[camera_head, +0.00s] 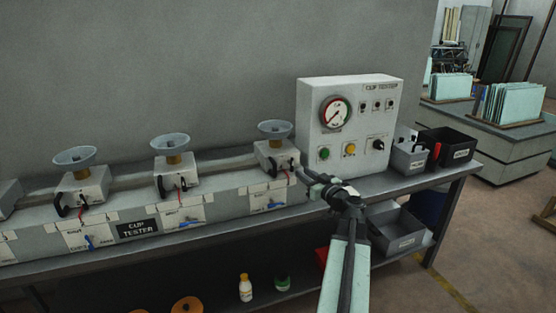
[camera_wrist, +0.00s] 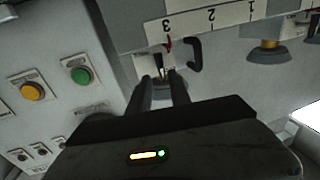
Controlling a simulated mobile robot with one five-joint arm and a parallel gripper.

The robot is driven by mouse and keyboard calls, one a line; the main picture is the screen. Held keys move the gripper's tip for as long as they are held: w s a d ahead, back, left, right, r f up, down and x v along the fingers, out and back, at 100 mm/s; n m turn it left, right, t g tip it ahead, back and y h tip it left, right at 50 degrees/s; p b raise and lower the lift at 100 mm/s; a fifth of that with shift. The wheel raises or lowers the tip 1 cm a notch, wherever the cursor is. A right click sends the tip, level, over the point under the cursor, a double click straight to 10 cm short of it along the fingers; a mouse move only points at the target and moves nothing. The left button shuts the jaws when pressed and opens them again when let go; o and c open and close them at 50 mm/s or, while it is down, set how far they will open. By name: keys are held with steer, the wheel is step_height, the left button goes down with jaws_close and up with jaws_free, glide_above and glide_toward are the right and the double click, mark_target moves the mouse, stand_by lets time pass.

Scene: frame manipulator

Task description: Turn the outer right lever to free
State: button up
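The rightmost cup station (camera_head: 275,157) is a white box with a grey cup on top and a small dark lever (camera_head: 291,163) on its front. Below it, a white plate (camera_head: 268,197) carries a blue lever (camera_head: 273,205). I cannot tell which of these is the named lever, and its label is unreadable. My gripper (camera_head: 304,174) is just right of this station. In the wrist view, which looks upside down, my gripper (camera_wrist: 162,80) has its two fingers apart. A black hooked handle (camera_wrist: 195,55) and a red part are just beyond them. Nothing is seen held.
A white tester box (camera_head: 350,145) with a gauge, buttons and a knob stands close on the right. More cup stations (camera_head: 176,177) line the bench to the left. Bottles and orange discs are on the shelf below.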

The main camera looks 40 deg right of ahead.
mark_target(293, 165)
steer(key=x, duration=0.8)
steer(key=shift+w, duration=0.25)
steer(key=shift+a, duration=0.1)
jaws_close()
